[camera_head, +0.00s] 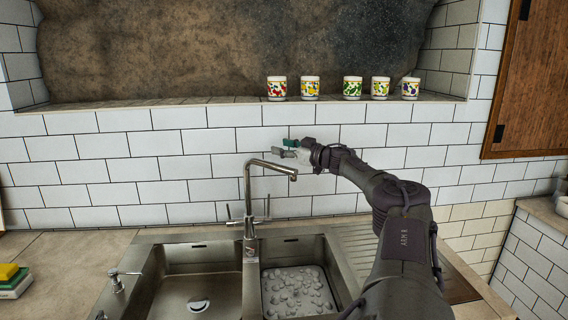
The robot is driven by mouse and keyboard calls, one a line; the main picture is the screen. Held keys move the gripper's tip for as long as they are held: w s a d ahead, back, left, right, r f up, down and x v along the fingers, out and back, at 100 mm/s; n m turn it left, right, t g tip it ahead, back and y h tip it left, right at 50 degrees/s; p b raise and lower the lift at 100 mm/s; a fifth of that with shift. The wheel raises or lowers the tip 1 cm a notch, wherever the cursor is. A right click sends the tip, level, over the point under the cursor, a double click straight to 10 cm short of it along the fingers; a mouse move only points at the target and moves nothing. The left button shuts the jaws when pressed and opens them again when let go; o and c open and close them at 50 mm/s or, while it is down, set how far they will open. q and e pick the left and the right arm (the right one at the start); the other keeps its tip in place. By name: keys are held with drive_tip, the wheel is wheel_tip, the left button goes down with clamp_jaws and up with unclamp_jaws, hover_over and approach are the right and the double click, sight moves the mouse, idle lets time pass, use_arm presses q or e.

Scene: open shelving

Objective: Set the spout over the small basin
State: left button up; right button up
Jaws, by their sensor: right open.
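The steel faucet (249,204) stands upright behind the sink, between the two basins. Its spout (272,165) reaches right, with its tip above the right basin. The left basin (174,290) has a round drain and looks empty. The right basin (331,277) has a bumpy, pale layer on its floor and looks slightly narrower. My right gripper (289,148) is open and empty, just above the spout near its tip, with its arm coming from the lower right. I cannot tell whether it touches the spout. My left gripper is not in view.
Several patterned cups (352,88) stand on the tiled ledge above. A soap dispenser (118,281) stands left of the sink, with sponges (10,273) farther left. A ridged drainboard (362,248) lies right of the sink. A wooden cabinet (530,85) hangs at upper right.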

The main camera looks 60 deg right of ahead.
drive_tip(key=shift+r, duration=1)
